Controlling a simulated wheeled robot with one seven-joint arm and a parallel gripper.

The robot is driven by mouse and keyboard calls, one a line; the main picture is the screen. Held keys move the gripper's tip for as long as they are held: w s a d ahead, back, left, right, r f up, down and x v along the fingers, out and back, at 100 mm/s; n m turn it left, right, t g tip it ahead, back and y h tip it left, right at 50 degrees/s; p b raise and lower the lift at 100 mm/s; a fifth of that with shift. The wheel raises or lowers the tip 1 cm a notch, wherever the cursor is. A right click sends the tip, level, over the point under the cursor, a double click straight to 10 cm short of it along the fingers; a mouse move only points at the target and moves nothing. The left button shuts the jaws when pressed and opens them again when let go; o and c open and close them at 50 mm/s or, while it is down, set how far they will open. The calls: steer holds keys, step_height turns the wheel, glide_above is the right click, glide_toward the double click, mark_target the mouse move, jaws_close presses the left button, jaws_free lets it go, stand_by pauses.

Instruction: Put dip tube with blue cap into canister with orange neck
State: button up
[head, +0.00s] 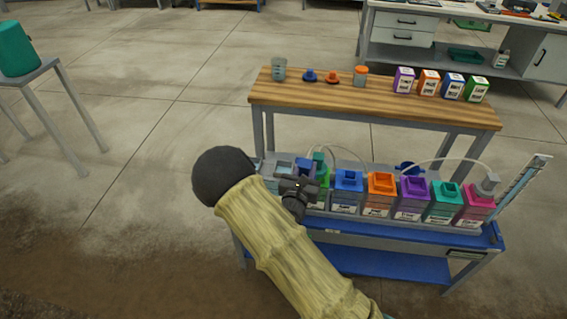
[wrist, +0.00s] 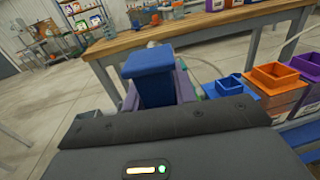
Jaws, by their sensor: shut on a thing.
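The canister with orange neck (head: 381,190) stands in the row on the blue skid, between the blue-necked and purple-necked canisters. Its square orange neck (wrist: 278,76) looks open in the wrist view, right of my gripper. My gripper (head: 303,181) is over the left part of the row, left of the orange-necked canister. It is shut on the dip tube's blue cap (wrist: 150,72), a square blue block just beyond the jaws in the wrist view. The blue cap also shows in the head view (head: 306,166). The tube below the cap is hidden, so its lower end cannot be made out.
Canisters with blue (head: 348,181), purple (head: 413,188), teal (head: 446,197) and pink (head: 474,207) bodies or necks stand close together. Thin pale hoses arch over the row. A wooden bench (head: 375,100) behind holds small containers. A gauge-like panel (head: 522,182) rises at the right end.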

steer(key=s+d+f, duration=0.1)
steer(key=d, duration=0.6)
steer(key=s+d+f+m+h, duration=0.1)
steer(key=s+d+f, duration=0.1)
steer(key=d, duration=0.4)
steer(key=shift+s+d+f+g, duration=0.15)
steer(key=shift+d+g, duration=0.15)
steer(key=shift+d, duration=0.05)
steer(key=shift+a, duration=0.15)
